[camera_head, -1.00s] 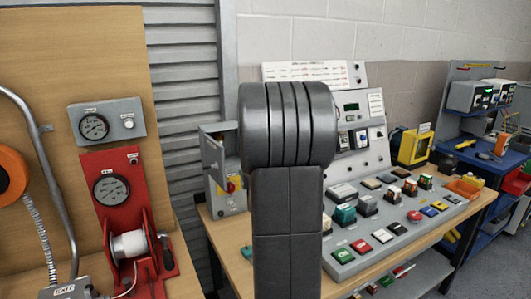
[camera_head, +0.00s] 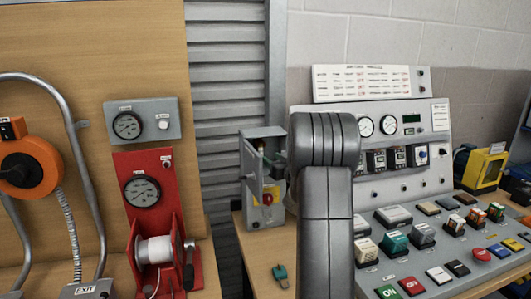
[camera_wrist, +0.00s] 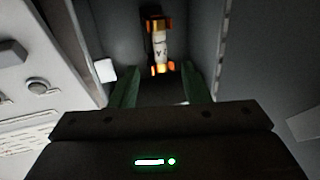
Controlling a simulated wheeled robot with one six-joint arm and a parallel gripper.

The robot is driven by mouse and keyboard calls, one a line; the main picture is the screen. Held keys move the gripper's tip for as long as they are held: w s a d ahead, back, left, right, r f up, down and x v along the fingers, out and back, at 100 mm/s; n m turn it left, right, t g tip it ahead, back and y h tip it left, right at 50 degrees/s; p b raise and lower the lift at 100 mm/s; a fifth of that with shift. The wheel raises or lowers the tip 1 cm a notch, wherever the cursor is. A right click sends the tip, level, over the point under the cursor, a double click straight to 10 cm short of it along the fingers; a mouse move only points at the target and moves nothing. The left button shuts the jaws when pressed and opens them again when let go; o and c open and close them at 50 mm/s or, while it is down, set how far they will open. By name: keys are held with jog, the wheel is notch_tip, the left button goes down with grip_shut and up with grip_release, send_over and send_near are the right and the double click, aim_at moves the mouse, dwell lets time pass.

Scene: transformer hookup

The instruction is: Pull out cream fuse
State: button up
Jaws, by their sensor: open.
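In the wrist view the cream fuse (camera_wrist: 160,44) has a pale body with dark marks and shiny brass-orange ends. It stands upright in the picture inside a grey box (camera_wrist: 200,35). My gripper (camera_wrist: 160,82) is open, with its two green fingers spread wide below the fuse in the picture. Nothing is between the fingers, and the fuse appears just past their tips. I cannot tell the exact gap. In the head view a grey box (camera_head: 248,162) with its door open and a red and yellow switch stands on the bench. My arm hides my gripper there.
A sloped control panel (camera_head: 440,215) with several coloured buttons stands right of my arm. A red winch (camera_head: 144,195) and gauge are at the left. A small teal object (camera_head: 281,272) lies on the bench (camera_head: 255,250) before the box.

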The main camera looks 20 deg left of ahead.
aim_at(262, 152)
jog(key=p+x, duration=0.1)
jog(key=x, duration=0.5)
jog(key=shift+w+a, duration=0.15)
jog(key=shift+a, duration=0.05)
grip_shut()
